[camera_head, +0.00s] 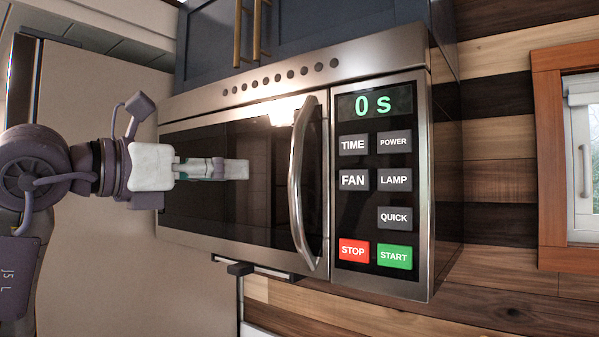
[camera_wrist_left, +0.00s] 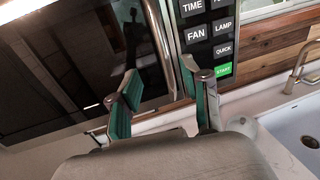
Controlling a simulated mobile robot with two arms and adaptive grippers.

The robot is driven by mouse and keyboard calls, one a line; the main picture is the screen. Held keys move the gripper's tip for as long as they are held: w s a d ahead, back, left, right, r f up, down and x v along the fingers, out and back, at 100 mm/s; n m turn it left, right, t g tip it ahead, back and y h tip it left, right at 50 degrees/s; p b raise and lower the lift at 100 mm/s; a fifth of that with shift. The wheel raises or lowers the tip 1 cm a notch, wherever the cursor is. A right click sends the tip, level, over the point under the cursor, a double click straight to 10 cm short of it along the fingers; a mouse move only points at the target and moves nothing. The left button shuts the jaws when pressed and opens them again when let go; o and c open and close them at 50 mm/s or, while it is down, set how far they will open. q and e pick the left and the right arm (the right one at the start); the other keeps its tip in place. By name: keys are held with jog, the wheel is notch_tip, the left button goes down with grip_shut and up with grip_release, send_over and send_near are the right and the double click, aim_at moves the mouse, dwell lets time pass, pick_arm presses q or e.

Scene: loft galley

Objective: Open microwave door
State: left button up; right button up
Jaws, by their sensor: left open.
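The stainless microwave (camera_head: 384,60) has a dark glass door (camera_head: 200,207) that looks shut, level with the button panel. Its curved vertical metal handle (camera_head: 296,185) is on the door's right side. My left gripper (camera_head: 240,169) is in front of the door glass, left of the handle and apart from it. In the left wrist view, its two teal-padded fingers (camera_wrist_left: 165,88) are spread, with nothing held. The handle (camera_wrist_left: 160,45) shows beyond and between them there. My right gripper is in neither view.
The button panel (camera_head: 375,180) reads "0 S", right of the handle. Dark blue cabinets (camera_head: 345,25) are above. A wooden-framed window (camera_head: 548,150) is at the right. The wrist view shows a white sink (camera_wrist_left: 295,125) and a tap (camera_wrist_left: 300,65) at right.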

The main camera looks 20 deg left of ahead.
aim_at(290, 171)
pick_arm(q)
jog(key=p+x, duration=0.5)
jog(key=x, duration=0.6)
jog(key=shift+w+d+r, duration=0.1)
jog(key=shift+w+d, duration=0.1)
jog(key=shift+d, duration=0.1)
jog(key=shift+x, duration=0.8)
grip_shut()
